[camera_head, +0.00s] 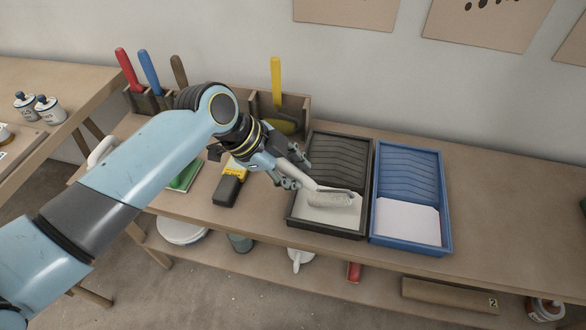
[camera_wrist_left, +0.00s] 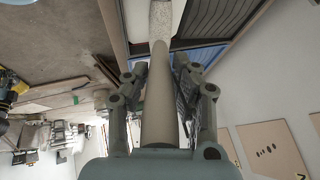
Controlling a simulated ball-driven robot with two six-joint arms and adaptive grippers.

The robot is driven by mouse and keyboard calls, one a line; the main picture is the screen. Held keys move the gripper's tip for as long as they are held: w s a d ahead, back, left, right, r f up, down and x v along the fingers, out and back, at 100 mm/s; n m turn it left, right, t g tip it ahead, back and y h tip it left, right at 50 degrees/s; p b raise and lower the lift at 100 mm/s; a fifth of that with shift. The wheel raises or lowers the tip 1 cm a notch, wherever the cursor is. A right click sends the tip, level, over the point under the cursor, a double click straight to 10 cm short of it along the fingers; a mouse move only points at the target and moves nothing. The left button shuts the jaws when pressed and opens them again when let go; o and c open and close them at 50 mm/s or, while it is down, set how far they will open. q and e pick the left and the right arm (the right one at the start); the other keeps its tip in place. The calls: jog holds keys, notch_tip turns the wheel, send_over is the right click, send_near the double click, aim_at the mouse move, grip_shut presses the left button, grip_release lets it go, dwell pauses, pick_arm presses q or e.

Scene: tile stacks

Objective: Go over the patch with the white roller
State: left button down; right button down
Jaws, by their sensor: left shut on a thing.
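My left gripper (camera_head: 281,175) is shut on the white roller's handle (camera_head: 296,155), over the left side of the black tray. The roller's pale sleeve (camera_head: 330,200) is at the white, paint-filled end of the black tray (camera_head: 294,222); I cannot tell whether it touches the paint. In the left wrist view the handle (camera_wrist_left: 158,100) runs between the fingers of the left gripper (camera_wrist_left: 160,85), with the speckled sleeve (camera_wrist_left: 160,18) at the top. My right gripper is not in view. I cannot make out the patch for certain.
A blue tray (camera_head: 446,200) with a white bottom stands right of the black tray. A rack (camera_head: 295,101) holds tools behind.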

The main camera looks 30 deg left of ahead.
pick_arm(q)
jog(key=shift+f+b, duration=0.3)
jog(key=shift+f, duration=0.2)
dwell(0.8)
jog(key=shift+s+f, duration=0.1)
jog(key=shift+f, duration=0.1)
dwell(0.8)
jog(key=shift+f+p, duration=0.1)
jog(key=shift+p, duration=0.4)
dwell(0.6)
jog(key=shift+s+f, duration=0.15)
dwell(0.9)
